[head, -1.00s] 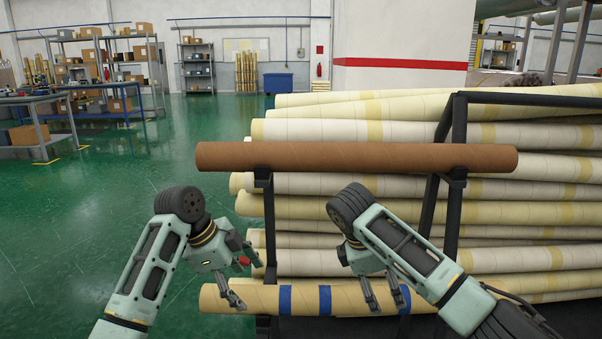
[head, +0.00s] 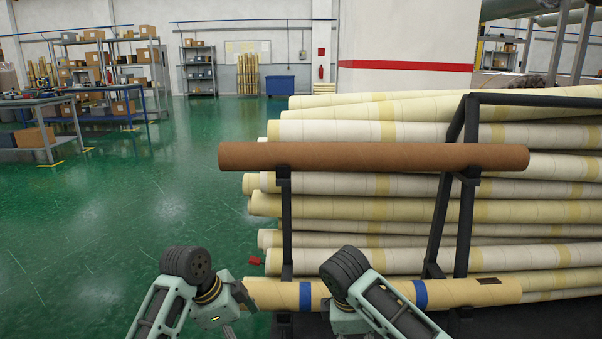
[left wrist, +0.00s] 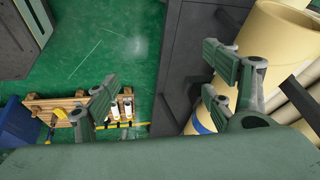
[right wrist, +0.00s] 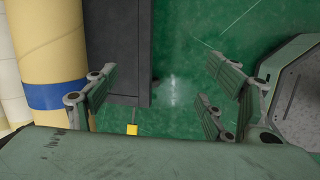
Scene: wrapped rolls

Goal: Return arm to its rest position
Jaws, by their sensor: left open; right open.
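My left gripper (left wrist: 162,85) is open and empty in the left wrist view. My right gripper (right wrist: 162,88) is open and empty in the right wrist view. In the head view both arms are low at the bottom edge, and the right gripper's fingers are out of frame. A tan roll with blue bands (head: 465,291) lies on the low supports of the black rack, partly hidden by my arms. Part of it shows beside my right gripper in the right wrist view (right wrist: 48,40), apart from the fingers. A brown roll (head: 370,156) rests across the upper brackets.
Several pale wrapped rolls (head: 400,206) are stacked behind the black rack post (head: 467,230). A small red item (head: 255,261) shows near the rack's left side. Open green floor (head: 130,210) lies to the left, with workbenches (head: 50,125) and shelves farther back.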

